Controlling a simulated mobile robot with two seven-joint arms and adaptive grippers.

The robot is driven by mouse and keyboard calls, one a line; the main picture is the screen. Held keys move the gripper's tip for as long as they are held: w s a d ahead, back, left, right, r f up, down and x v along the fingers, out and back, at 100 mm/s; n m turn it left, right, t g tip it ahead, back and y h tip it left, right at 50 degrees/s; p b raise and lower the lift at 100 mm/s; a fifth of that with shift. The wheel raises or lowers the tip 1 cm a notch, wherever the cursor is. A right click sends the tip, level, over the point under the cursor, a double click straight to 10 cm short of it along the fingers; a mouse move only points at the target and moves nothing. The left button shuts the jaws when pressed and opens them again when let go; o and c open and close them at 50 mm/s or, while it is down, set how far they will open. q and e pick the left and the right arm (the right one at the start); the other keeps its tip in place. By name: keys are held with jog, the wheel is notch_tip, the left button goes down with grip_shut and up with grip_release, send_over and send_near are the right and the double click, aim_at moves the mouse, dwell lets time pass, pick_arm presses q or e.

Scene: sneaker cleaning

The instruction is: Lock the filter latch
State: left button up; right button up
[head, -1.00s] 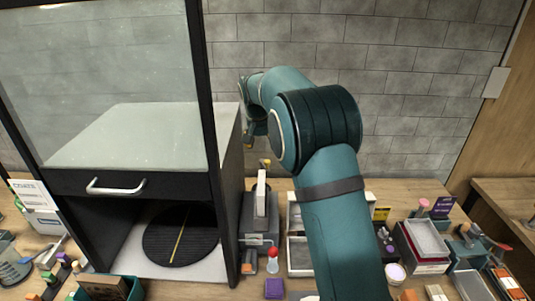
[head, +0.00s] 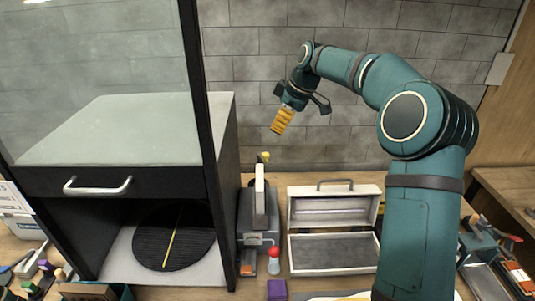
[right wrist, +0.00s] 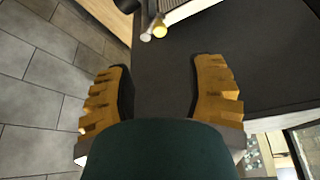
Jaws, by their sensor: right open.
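My right gripper (head: 282,121) is in the air in front of the tiled wall, to the right of the black booth (head: 224,150), with its yellow fingers pointing down. In the right wrist view the fingers (right wrist: 160,92) are apart with nothing between them. Beyond them is a dark flat panel (right wrist: 165,75). I cannot tell whether this peg is the filter latch. My left gripper is out of view.
The grey machine (head: 248,222) stands right of the booth. A red-capped bottle (head: 273,262) and a purple block (head: 277,290) are in front of it. An open metal case (head: 332,250) stands to the right. The booth's drawer handle (head: 97,187) faces front.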

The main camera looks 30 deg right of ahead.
aim_at(266, 154)
jog(key=x, duration=1.2)
jog(key=shift+f, duration=0.25)
grip_shut()
jog(key=shift+b, duration=0.3)
